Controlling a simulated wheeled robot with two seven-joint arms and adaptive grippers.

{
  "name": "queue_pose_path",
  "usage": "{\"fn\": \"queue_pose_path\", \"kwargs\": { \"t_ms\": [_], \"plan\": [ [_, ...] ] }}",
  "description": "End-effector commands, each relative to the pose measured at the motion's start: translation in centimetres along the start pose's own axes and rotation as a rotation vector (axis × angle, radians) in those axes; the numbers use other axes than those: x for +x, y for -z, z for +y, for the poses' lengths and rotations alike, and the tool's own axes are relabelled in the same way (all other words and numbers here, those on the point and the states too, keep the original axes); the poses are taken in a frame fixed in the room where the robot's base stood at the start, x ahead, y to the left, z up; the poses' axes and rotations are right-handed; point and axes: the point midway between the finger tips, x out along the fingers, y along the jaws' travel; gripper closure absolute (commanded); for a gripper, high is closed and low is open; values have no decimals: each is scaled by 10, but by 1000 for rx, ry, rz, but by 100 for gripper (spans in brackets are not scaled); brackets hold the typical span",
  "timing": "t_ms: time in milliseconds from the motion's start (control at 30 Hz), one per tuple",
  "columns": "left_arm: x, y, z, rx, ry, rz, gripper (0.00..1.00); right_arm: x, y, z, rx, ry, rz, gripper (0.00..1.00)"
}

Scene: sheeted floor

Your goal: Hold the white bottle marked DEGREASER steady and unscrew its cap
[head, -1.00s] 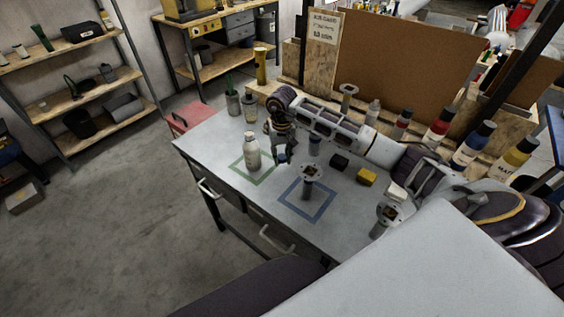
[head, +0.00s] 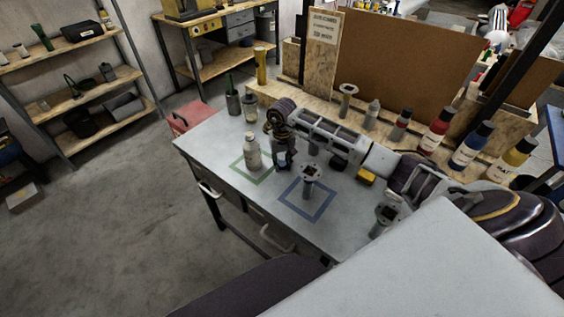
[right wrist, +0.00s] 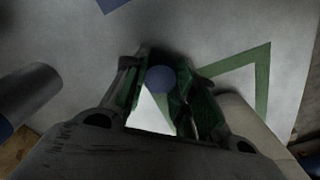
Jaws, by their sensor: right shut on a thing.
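The white bottle (head: 252,155) stands upright at the green square outline on the bench; its label is too small to read. Its top looks pale, with no blue on it. My right gripper (head: 284,165) is just right of the bottle, low over the bench. In the right wrist view its fingers are shut on a small round blue thing (right wrist: 161,79) that looks like a cap. The pale bottle side (right wrist: 246,122) shows right of the fingers there, apart from the blue thing. My left gripper is not in view.
A blue square outline (head: 292,207) with a grey flanged post (head: 308,190) lies in front of the gripper. Another flanged post (head: 383,220) stands right. Grey pots (head: 251,123) stand behind, and several coloured bottles (head: 434,131) line the back shelf. The bench's front left is clear.

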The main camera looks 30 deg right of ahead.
Motion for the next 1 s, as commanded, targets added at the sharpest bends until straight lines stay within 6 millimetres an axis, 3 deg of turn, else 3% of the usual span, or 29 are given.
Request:
{"fn": "queue_pose_path", "kwargs": {
  "t_ms": [267,300,467,1000],
  "plan": [
    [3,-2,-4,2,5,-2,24,3,0,0,0,0,0,100],
    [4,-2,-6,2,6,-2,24,3,0,0,0,0,0,71],
    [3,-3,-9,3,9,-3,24,2,0,0,0,0,0,51],
    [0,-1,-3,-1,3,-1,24,-1,0,0,0,0,0,51]
  ]
}}
